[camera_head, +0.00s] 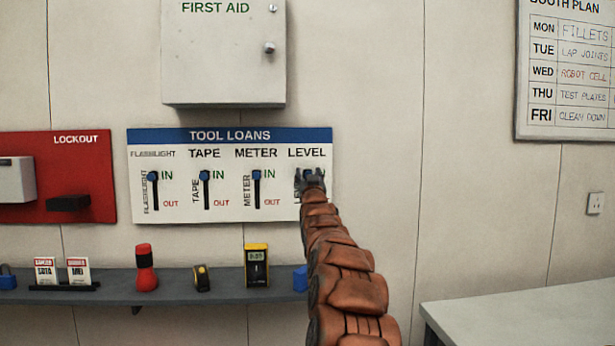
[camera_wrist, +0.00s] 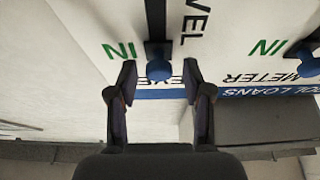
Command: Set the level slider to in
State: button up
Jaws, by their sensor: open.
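The level slider has a blue knob (camera_head: 308,174) in a dark slot at the right end of the tool loans board (camera_head: 180,213). The knob stands at the slot's upper end, beside IN and level with the other knobs. In the wrist view, which is upside down, the blue knob (camera_wrist: 159,68) sits at the slot's end beside green IN. My gripper (camera_wrist: 159,80) is open, one finger on either side of the knob, with gaps showing. In the head view my gripper (camera_head: 312,182) hides the lower slot and part of the label.
The flashlight, tape and meter sliders (camera_head: 257,175) stand left of it, all at IN. A grey shelf (camera_head: 190,290) below holds a red flashlight (camera_head: 145,268), tape and meter (camera_head: 256,265). A first aid cabinet (camera_head: 224,60) hangs above. A bench (camera_head: 520,310) stands lower right.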

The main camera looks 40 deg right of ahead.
jog(key=shift+s+a, duration=0.25)
jog(key=shift+s, duration=0.15)
jog(key=v, duration=0.2)
jog(key=shift+s+a+f, duration=0.2)
jog(key=shift+a+f, duration=0.05)
send_near(308, 173)
jog(key=shift+v, duration=1.35)
jog(key=shift+d+f, duration=0.1)
